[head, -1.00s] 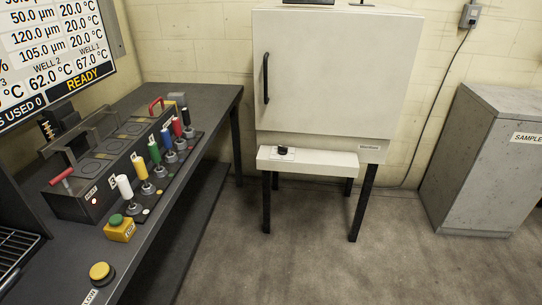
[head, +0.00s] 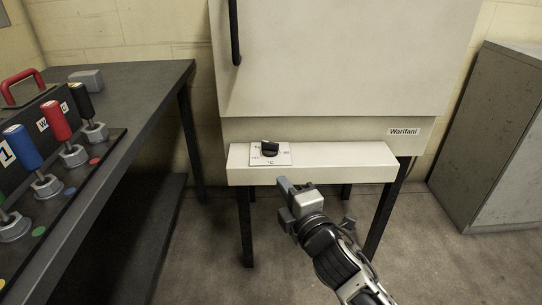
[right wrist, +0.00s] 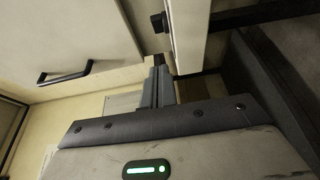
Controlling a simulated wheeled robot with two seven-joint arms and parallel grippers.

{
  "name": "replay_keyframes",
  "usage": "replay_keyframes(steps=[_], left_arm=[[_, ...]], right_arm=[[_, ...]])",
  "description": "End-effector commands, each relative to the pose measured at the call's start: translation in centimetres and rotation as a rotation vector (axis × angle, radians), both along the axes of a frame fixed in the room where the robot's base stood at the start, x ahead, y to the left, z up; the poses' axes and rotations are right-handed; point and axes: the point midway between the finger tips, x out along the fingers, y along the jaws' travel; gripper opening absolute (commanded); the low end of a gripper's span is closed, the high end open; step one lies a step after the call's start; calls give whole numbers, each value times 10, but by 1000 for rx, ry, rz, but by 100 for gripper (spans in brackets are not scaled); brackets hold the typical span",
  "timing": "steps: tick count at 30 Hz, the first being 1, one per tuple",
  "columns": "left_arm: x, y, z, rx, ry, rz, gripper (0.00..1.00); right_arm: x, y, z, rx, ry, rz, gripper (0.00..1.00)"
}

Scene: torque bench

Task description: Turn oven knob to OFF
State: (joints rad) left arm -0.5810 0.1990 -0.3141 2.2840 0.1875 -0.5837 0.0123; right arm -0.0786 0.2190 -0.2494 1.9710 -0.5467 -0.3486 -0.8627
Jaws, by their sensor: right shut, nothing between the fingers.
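The black oven knob (head: 270,149) sits on a white dial plate (head: 284,158) on the ledge at the front of the cream oven (head: 340,60). The lettering on the plate is too small to read. My right gripper (head: 283,197) is shut and empty, below and slightly right of the knob, in front of the ledge and apart from it. In the right wrist view the shut fingers (right wrist: 159,82) point toward the oven, and the knob (right wrist: 158,22) stands out from the ledge above them. My left gripper is not in view.
The ledge (head: 340,170) has bare room right of the knob. A dark bench (head: 140,85) with several coloured-handled tools stands at the left. A grey cabinet (head: 495,140) stands at the right. The oven door has a black handle (head: 234,30).

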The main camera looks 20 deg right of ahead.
Motion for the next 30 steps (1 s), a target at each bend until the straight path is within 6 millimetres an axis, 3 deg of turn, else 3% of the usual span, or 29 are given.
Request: replay_keyframes(steps=[13, 15, 21, 30], left_arm=[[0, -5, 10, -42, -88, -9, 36], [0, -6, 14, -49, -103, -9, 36], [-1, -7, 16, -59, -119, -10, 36], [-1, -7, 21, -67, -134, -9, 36]], right_arm=[[92, 8, 0, 5, -1, 0, 0], [100, -2, -1, 1, 0, -1, 0], [115, -15, 0, 4, 2, 0, 0], [118, -18, 1, 5, 2, 0, 0]])
